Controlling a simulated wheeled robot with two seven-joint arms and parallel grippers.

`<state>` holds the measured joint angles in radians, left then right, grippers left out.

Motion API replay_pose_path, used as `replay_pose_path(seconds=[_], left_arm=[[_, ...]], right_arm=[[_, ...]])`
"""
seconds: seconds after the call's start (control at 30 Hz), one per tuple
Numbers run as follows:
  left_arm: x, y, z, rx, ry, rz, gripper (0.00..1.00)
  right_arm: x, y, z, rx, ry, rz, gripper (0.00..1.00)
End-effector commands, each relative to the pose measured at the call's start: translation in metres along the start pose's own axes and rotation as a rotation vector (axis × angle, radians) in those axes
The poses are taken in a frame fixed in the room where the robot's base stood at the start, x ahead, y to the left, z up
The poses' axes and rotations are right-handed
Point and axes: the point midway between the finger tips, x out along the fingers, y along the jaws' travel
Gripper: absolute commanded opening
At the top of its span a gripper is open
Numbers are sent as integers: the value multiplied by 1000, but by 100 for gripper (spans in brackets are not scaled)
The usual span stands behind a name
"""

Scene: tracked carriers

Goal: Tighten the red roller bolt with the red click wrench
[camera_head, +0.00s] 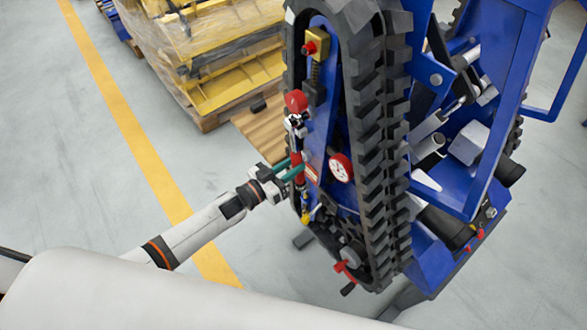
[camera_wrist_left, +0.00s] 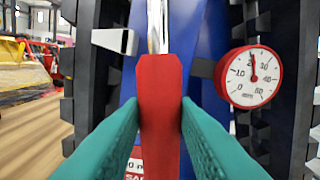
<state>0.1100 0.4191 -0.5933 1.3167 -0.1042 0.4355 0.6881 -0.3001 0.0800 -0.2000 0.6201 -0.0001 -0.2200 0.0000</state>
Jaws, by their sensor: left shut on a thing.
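My left gripper (camera_head: 294,169) has teal fingers and is shut on the red handle of the click wrench (camera_head: 299,158). In the left wrist view the red handle (camera_wrist_left: 160,85) stands upright between the two fingers (camera_wrist_left: 160,118), with its bright metal shaft rising out of the top of the picture. In the head view the metal upper end of the wrench lies just below a red round part (camera_head: 296,101) on the track's side; I cannot tell whether it sits on a bolt there. My right gripper is not in view.
The blue tracked carrier (camera_head: 322,130) stands upright with a black track (camera_head: 368,110). A red-rimmed dial gauge (camera_head: 341,167) is right of the wrench. A red knob on a yellow block (camera_head: 316,44) is above. Pallets with yellow parts (camera_head: 215,60) stand behind; floor at left is clear.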

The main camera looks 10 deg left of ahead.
Motion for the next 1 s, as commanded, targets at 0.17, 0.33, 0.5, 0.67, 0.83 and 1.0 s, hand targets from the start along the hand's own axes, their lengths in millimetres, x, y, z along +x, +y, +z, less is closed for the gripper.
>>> replay_pose_path(seconds=[0.17,0.33,0.5,0.67,0.83,1.0], left_arm=[[0,2,1,7,1,2,0],[0,5,0,24,1,3,0],[0,13,0,82,1,2,0],[0,15,2,105,1,2,0],[0,13,2,86,1,2,0],[0,8,2,53,1,3,0]], right_arm=[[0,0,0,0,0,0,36],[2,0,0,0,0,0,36],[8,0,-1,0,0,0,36],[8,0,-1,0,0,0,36],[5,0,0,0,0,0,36],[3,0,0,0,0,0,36]])
